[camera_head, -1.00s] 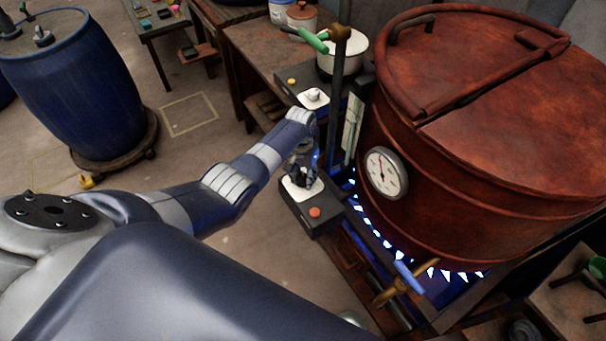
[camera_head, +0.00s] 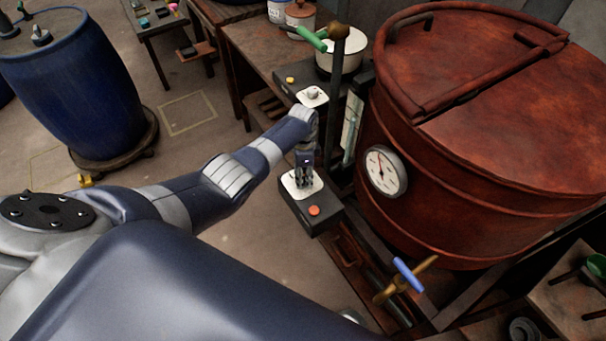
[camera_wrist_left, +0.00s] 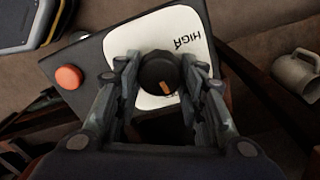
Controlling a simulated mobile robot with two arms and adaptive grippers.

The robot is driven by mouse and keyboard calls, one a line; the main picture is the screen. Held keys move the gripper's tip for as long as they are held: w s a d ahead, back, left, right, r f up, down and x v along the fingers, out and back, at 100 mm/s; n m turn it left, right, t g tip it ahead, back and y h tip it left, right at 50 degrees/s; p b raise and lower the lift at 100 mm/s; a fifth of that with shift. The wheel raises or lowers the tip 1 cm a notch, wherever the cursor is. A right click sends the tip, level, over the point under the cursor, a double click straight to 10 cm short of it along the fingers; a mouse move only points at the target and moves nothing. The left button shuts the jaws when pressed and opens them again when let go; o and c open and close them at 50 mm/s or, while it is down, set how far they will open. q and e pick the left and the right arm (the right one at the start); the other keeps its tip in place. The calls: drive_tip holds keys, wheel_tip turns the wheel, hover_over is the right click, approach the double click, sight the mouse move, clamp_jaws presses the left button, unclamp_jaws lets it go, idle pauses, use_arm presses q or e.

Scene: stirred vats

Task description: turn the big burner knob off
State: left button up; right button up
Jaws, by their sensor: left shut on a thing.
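The big burner knob (camera_wrist_left: 160,73) is black with an orange mark and sits on a white plate (camera_wrist_left: 184,32) on a dark control box (camera_head: 318,218). My left gripper (camera_wrist_left: 158,76) is shut on the knob, with a finger on each side of it in the left wrist view. In the head view the left gripper (camera_head: 303,182) points down onto the box and hides the knob. The big copper vat (camera_head: 470,150) stands to the right, and no flames show under it. My right gripper is not in view.
A red button (camera_head: 314,211) is on the same box, near the gripper. A second box with a white plate (camera_head: 312,96) is behind. A dial gauge (camera_head: 386,170) and a blue-handled valve (camera_head: 407,274) are on the vat's near side. A blue barrel (camera_head: 75,85) stands at the left.

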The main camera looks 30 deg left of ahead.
use_arm(q)
drive_tip(key=shift+m, duration=0.8)
drive_tip(key=shift+s, duration=0.1)
drive_tip(key=o, duration=1)
drive_tip(key=shift+f, duration=0.1)
drive_tip(key=shift+o, duration=0.2)
wheel_tip(320, 180, up, 12)
drive_tip(key=shift+w, duration=0.25)
